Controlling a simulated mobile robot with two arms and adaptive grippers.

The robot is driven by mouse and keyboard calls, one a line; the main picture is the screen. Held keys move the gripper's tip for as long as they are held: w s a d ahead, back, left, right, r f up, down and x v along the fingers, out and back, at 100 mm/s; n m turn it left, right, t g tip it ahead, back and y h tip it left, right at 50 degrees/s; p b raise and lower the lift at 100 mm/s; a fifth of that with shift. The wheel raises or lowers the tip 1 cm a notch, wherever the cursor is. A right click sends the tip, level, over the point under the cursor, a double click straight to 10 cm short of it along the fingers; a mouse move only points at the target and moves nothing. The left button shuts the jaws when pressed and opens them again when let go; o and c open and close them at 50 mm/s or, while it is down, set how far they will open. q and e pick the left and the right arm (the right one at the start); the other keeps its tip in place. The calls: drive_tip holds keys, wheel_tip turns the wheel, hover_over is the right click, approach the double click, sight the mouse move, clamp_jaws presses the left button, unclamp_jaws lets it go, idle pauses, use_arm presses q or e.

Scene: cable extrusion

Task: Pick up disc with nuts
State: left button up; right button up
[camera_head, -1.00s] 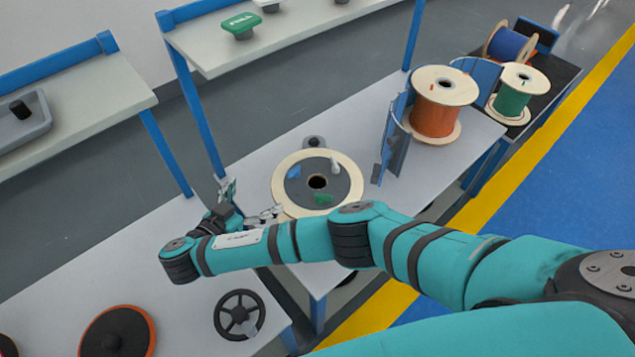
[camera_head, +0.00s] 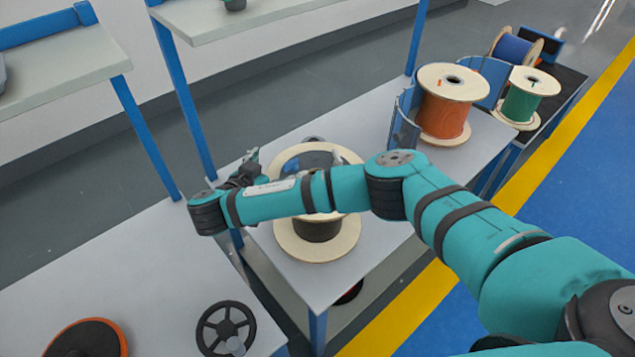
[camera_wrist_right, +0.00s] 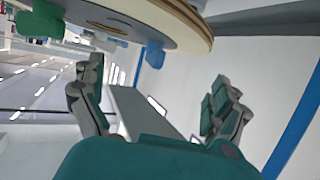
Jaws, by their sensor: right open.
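The dark disc (camera_head: 308,160) lies on the pale wooden top flange of a spool (camera_head: 288,247) on the middle table. My right forearm crosses in front and hides much of it and its coloured pieces in the head view. In the right wrist view a pale disc rim (camera_wrist_right: 170,22) fills the top, with a blue nut (camera_wrist_right: 155,54) and a green nut (camera_wrist_right: 40,24) beside it. My right gripper (camera_wrist_right: 155,78) is open and empty, its fingers apart below that rim. In the head view it is at the spool's left, partly hidden by the arm.
An orange cable spool (camera_head: 445,118) stands behind a curved blue guard (camera_head: 403,130). Green (camera_head: 521,105) and blue (camera_head: 508,47) spools stand farther right. A black handwheel (camera_head: 226,328) and an orange-rimmed disc (camera_head: 88,340) lie at lower left. A blue shelf post (camera_head: 192,115) rises close to my right gripper.

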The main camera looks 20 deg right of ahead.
sight(314, 157)
drive_tip(key=x, duration=0.4)
drive_tip(key=shift+w+d+f+p, duration=0.15)
drive_tip(key=shift+f+p, duration=0.15)
drive_tip(key=shift+f, duration=0.1)
drive_tip(key=c, duration=1.9)
drive_tip(key=shift+r, duration=0.1)
